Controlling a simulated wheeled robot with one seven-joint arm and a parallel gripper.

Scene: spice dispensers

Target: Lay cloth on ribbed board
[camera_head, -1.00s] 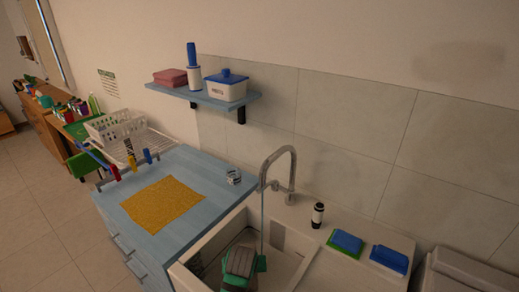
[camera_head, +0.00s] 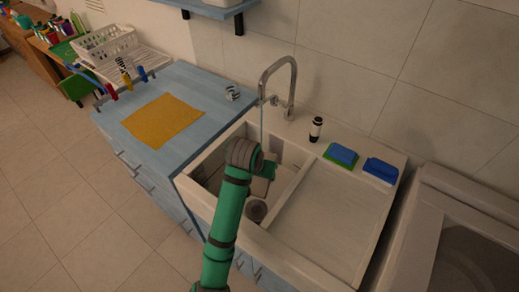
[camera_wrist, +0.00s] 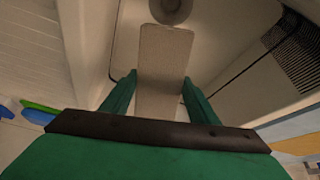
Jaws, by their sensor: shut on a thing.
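My green gripper (camera_head: 266,171) is low over the sink basin, beside the thin stream from the tap. In the wrist view its fingers (camera_wrist: 160,88) are shut on a flat grey-beige oblong piece (camera_wrist: 164,65), which looks like the cloth. Its far end points toward the round drain (camera_wrist: 171,8). The ribbed board (camera_head: 335,215) is the pale draining surface right of the basin, bare and apart from the held piece. It also shows at the left of the wrist view (camera_wrist: 30,45). A flat mustard cloth (camera_head: 162,120) lies on the blue counter.
The sink rim (camera_head: 215,202) and the divider (camera_head: 290,195) border the basin. The tap (camera_head: 291,85) stands behind. A dark-and-white bottle (camera_head: 316,129), a blue-and-green sponge (camera_head: 341,155) and a blue sponge (camera_head: 380,170) are on the ledge behind the ribbed board.

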